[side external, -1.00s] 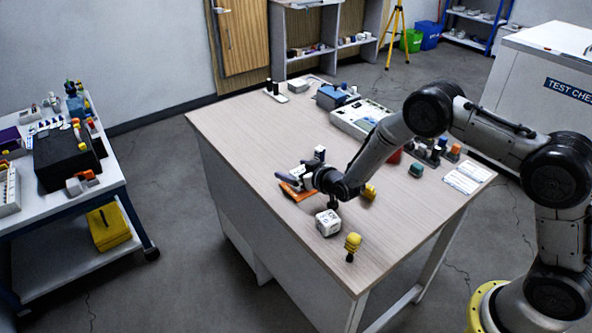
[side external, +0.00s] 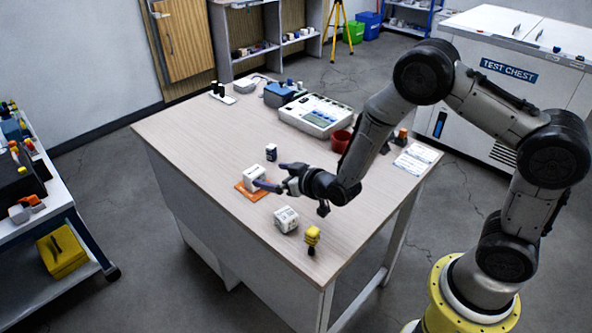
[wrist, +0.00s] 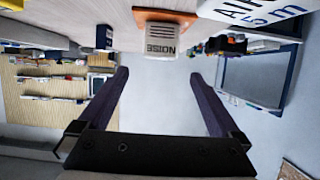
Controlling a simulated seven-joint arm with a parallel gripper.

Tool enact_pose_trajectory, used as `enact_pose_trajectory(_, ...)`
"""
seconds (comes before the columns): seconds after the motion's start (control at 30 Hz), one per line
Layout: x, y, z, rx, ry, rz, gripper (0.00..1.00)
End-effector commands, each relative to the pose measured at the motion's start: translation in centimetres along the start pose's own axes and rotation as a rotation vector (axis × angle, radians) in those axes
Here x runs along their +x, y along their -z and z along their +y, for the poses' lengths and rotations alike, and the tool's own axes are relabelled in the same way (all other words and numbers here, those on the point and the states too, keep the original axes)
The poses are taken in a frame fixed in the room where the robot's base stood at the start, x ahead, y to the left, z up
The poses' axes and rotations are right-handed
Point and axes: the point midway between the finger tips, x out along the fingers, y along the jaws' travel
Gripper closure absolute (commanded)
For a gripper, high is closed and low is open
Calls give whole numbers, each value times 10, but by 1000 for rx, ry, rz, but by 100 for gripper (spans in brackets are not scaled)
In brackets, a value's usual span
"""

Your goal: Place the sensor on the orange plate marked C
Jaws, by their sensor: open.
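A white box (side external: 254,176) stands on the orange plate (side external: 243,191) near the left of the table. In the wrist view the box (wrist: 160,42) reads "NOISE" and the plate (wrist: 165,15) shows its orange edge; no letter C is readable. My gripper (side external: 271,176) is open and empty, on the right of the box. In the wrist view my gripper (wrist: 158,74) has its fingers spread wide, with the box beyond the tips and between them. A second white box (side external: 286,219) stands on bare table in front of my gripper; I cannot tell which box is the task's sensor.
A small dark blue and white block (side external: 271,152) stands behind the plate. A yellow-topped object (side external: 312,237) is near the front edge. The table's left part is clear.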

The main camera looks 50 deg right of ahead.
Motion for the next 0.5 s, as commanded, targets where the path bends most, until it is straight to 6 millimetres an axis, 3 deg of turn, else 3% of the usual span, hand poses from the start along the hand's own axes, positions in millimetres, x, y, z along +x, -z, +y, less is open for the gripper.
enact_pose_trajectory(0.17, -2, 2, 0, 1, 0, 0, 1)
enact_pose_trajectory(0.3, -11, 25, 1, 10, 7, -32, 1)
enact_pose_trajectory(0.37, -22, 41, 2, 16, 13, -65, 1)
enact_pose_trajectory(0.5, -70, 82, 6, 26, 32, -173, 1)
